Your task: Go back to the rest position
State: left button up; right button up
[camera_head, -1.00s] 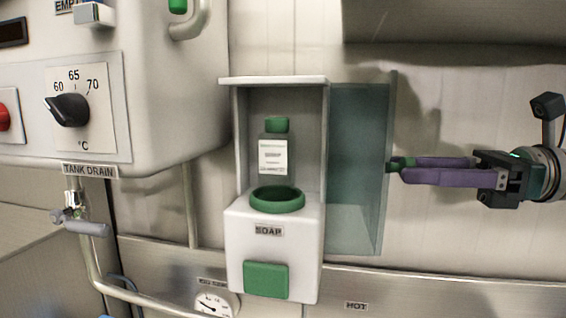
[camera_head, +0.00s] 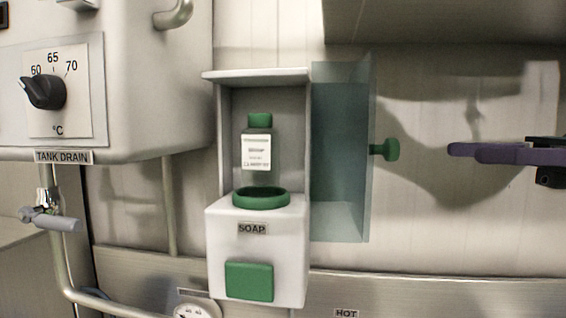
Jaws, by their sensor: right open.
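My right gripper (camera_head: 452,150) is at the right side of the head view, its purple fingers pointing left. It is open and empty, with clear space between its fingertips and the green knob (camera_head: 386,149). The knob sits on the edge of the glass door (camera_head: 338,150), which stands open on the right of the soap dispenser (camera_head: 257,225). A soap bottle (camera_head: 261,165) with a green cap stands upright inside the dispenser, behind a green ring (camera_head: 262,198). My left gripper is not in view.
A tank (camera_head: 155,90) with a temperature dial (camera_head: 47,92) hangs at the upper left. A drain valve (camera_head: 48,216) and pipe are below it. A gauge (camera_head: 196,311) sits at the bottom edge. The wall right of the knob is bare, under an overhang (camera_head: 450,20).

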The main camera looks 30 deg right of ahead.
dwell(0.5)
jog(key=s+a+f+n+g+h, duration=0.4)
jog(key=a+f+n, duration=0.35)
jog(key=f, duration=0.25)
jog(key=s+a+f+n+g+h, duration=0.35)
jog(key=a+f+n, duration=0.4)
jog(key=f, duration=0.35)
jog(key=s+a+f+n+g+h, duration=0.35)
jog(key=s+a+f+n, duration=0.2)
jog(key=f+n, duration=0.35)
notch_tip(320, 180, up, 26)
jog(key=w+a+n+t+h+p, duration=0.2)
jog(key=w+n+t+p, duration=0.1)
jog(key=p, duration=1.8)
jog(key=shift+a+f+n+h+p, duration=0.25)
jog(key=shift+a+n+h+p, duration=0.1)
jog(key=shift+a+n+h, duration=0.05)
